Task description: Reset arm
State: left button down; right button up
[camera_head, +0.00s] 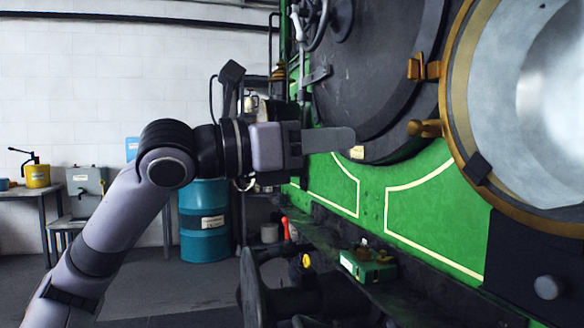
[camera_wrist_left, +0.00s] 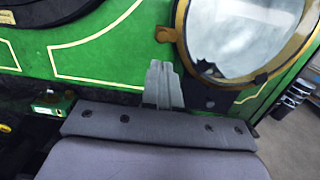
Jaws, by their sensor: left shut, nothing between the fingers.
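My left arm comes in from the left in the head view, and its gripper (camera_head: 338,140) points right, level, in front of the green steam tram (camera_head: 425,200). Its fingers are shut together with nothing between them. In the left wrist view the shut fingers (camera_wrist_left: 161,82) show against the green panel, below and left of the large round brass-rimmed lamp (camera_wrist_left: 238,35). I cannot tell whether the fingertips touch the tram. My right gripper is in neither view.
The dark round smokebox door (camera_head: 375,70) and the brass-rimmed lamp (camera_head: 545,100) are close on the right. A green box (camera_head: 368,266) sits on the tram's lower ledge. A blue drum (camera_head: 204,222) and a bench with a yellow can (camera_head: 38,176) stand behind. Grey floor is open at left.

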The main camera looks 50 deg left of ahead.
pick_arm(q)
jog(key=shift+b+v, duration=0.8)
jog(key=shift+v, duration=1.6)
